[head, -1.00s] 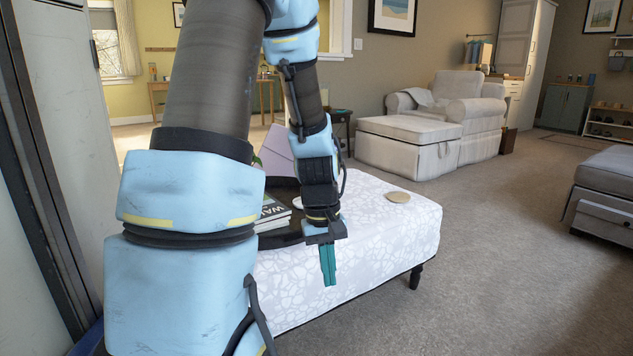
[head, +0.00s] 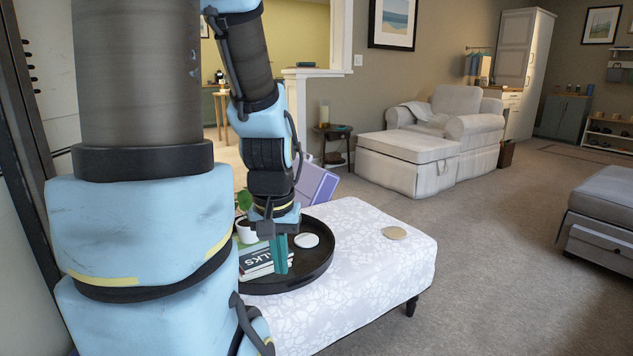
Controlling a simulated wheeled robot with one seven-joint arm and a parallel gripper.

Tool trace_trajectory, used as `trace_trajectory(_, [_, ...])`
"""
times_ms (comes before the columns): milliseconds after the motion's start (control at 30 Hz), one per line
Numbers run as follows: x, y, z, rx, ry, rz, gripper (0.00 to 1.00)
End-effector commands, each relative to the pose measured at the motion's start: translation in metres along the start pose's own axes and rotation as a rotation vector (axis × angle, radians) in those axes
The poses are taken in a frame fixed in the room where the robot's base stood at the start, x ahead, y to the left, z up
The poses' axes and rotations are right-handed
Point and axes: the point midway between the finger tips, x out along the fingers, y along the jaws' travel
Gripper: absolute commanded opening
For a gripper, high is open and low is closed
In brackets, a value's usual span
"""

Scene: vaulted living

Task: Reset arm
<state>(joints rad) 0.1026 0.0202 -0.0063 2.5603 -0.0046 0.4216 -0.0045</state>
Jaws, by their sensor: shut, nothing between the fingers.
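My gripper (head: 281,266) points down in the head view, its teal fingers shut with nothing between them. It shows in front of the black round tray (head: 318,268) on the patterned white ottoman (head: 365,275). I cannot tell its exact height above the tray. My arm runs down the left side and hides part of the tray and ottoman.
The tray holds books (head: 256,262), a white disc (head: 306,240) and a potted plant (head: 245,230). A tan disc (head: 395,233) lies on the ottoman's bare right part. A purple object (head: 318,184) stands behind. Carpet (head: 480,250) is clear to the right; a grey bench (head: 604,215) stands at far right.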

Motion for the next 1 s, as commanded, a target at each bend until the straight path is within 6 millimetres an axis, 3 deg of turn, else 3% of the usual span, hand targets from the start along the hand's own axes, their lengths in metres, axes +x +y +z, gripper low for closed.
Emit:
trace_trajectory(33, [-0.034,0.000,-0.005,0.000,0.000,0.000,0.00])
trace_trajectory(600, [-0.208,0.001,-0.029,-0.001,-0.001,0.000,0.00])
trace_trajectory(800, [-0.242,0.001,-0.034,-0.001,-0.001,0.000,0.00])
trace_trajectory(1000, [-0.248,0.001,-0.035,-0.001,-0.001,0.000,0.00])
